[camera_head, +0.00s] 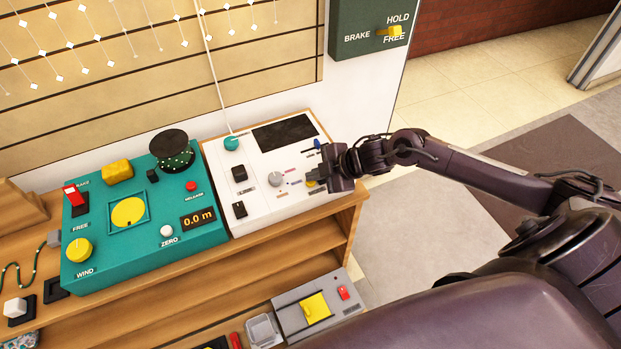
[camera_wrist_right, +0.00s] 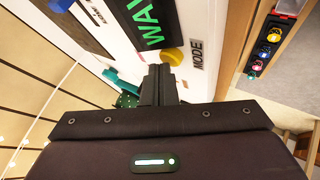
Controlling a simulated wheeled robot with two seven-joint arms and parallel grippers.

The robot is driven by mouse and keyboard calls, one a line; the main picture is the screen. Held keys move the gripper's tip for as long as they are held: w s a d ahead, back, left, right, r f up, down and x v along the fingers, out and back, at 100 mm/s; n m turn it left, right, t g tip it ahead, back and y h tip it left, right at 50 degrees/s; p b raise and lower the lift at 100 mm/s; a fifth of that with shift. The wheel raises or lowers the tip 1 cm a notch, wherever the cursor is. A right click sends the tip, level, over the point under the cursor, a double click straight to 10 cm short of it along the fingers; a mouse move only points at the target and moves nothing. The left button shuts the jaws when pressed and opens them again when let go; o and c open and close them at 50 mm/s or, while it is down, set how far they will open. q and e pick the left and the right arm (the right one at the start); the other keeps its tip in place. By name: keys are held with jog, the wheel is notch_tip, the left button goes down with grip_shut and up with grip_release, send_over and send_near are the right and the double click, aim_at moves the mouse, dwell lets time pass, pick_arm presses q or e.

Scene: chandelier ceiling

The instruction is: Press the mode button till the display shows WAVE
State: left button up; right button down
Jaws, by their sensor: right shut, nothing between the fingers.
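The white control panel (camera_head: 252,204) sits on the wooden bench. The yellow mode button (camera_head: 311,183) shows at the panel's right side, partly covered by my right gripper (camera_head: 322,178). In the right wrist view the button (camera_wrist_right: 172,56) is beside the MODE label (camera_wrist_right: 197,55). A dark display (camera_wrist_right: 150,20) there shows green letters reading WAV, cut off at the frame's top edge. My right gripper (camera_wrist_right: 160,82) is shut and empty, its tips close to the button; I cannot tell whether they touch. My left gripper is not in view.
A teal winding box (camera_head: 150,237) stands left of the panel. The panel also carries a grey knob (camera_head: 276,179), black switches and a large dark screen (camera_head: 285,132). A grey box (camera_head: 290,315) with a yellow part lies on a lower shelf. Open floor lies to the right.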

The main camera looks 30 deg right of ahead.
aim_at(315, 182)
jog(key=shift+r+p, duration=0.55)
jog(key=shift+r, duration=0.15)
notch_tip(315, 182, up, 5)
jog(key=p, duration=0.5)
jog(key=shift+r, duration=0.1)
dwell(0.4)
